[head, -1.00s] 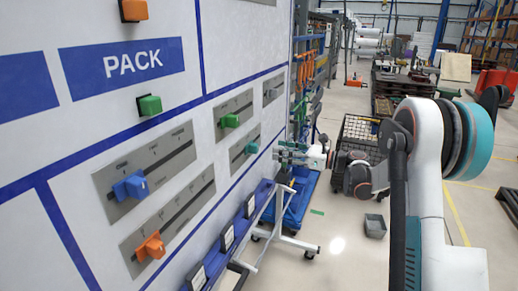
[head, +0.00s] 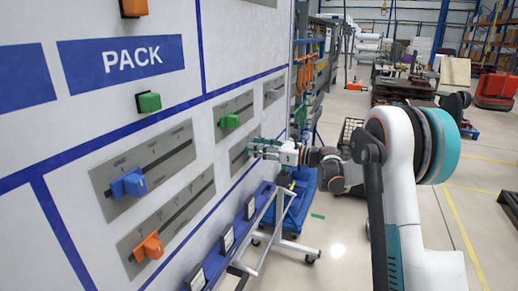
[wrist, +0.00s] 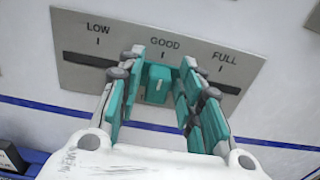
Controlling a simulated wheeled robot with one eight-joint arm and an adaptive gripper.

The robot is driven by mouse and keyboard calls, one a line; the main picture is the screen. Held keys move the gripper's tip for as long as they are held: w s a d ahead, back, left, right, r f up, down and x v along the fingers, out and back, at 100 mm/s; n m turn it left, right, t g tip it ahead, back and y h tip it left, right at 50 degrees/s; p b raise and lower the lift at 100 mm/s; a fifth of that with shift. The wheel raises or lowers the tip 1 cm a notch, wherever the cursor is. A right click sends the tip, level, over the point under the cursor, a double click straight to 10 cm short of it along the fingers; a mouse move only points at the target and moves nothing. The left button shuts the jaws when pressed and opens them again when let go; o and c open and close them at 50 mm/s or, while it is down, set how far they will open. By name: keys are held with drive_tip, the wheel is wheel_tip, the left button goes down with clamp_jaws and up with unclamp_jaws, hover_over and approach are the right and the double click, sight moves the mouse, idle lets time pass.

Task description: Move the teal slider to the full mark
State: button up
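The teal slider (wrist: 157,84) sits in the slot of a grey plate (wrist: 75,72) in the wrist view, about under the GOOD mark. The LOW mark is to its left and the FULL mark (wrist: 224,58) to its right. My gripper (wrist: 163,58) is open, with teal-padded fingers on either side of the slider and gaps visible beside it. In the head view my gripper (head: 256,148) reaches the panel at this plate and hides most of the slider.
Other sliders stand on the same panel: blue (head: 130,184), orange (head: 149,246) and green (head: 229,121). A green block (head: 149,102) is above the blue one. A blue ledge (head: 222,262) with small framed cards runs below.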

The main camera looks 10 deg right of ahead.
clamp_jaws()
drive_tip(key=w+d, duration=0.4)
drive_tip(key=w, duration=0.2)
drive_tip(key=shift+w+d+p, duration=0.15)
drive_tip(key=shift+d+p, duration=0.15)
drive_tip(key=shift+r, duration=0.1)
drive_tip(key=shift+o, duration=2)
unclamp_jaws()
drive_tip(key=shift+o, duration=0.2)
drive_tip(key=shift+w+d, duration=0.1)
